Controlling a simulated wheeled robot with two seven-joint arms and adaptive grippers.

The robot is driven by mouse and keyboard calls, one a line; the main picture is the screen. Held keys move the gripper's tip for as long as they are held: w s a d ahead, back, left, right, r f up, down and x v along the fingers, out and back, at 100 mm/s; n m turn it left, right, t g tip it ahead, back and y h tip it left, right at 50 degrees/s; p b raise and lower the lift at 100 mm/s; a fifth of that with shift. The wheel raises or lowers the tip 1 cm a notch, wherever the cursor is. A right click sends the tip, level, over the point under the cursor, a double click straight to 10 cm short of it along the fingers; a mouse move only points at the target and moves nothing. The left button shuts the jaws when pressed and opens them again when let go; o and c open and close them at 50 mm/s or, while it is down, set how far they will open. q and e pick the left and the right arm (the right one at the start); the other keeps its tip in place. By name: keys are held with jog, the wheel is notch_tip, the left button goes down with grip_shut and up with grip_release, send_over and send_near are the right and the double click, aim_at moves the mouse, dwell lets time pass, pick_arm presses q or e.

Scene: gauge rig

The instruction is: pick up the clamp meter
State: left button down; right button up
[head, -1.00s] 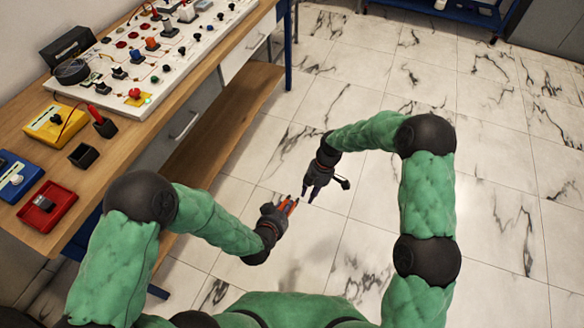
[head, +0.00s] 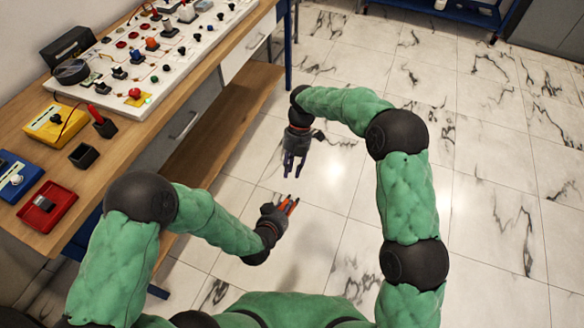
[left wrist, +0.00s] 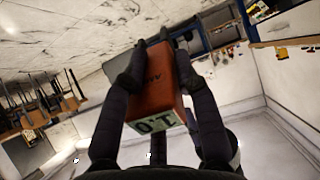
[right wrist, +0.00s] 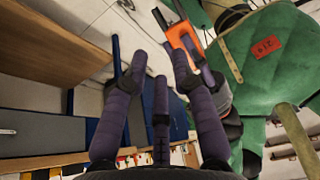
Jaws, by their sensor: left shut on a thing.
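My left gripper (head: 288,206) is shut on an orange block-shaped device, which I take to be the clamp meter (left wrist: 155,88). In the left wrist view the meter lies between the fingers, with a pale display reading about 1.0 on its near end. In the head view only a little orange (head: 291,204) shows at the fingertips, above the floor. My right gripper (head: 294,168) is just above it in the picture, with its fingers apart and nothing between them. In the right wrist view the orange meter (right wrist: 183,42) shows beyond my right fingers, apart from them.
The tiled floor (head: 500,200) on the right is clear.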

aim_at(287, 198)
jog(key=shift+f, duration=0.1)
jog(key=x, duration=1.1)
jog(key=shift+s+a+f, duration=0.1)
jog(key=shift+f, duration=0.3)
grip_shut()
pick_arm(q)
jog(key=shift+r, duration=0.75)
jog(key=shift+w, duration=0.1)
pick_arm(e)
jog(key=shift+f, duration=0.1)
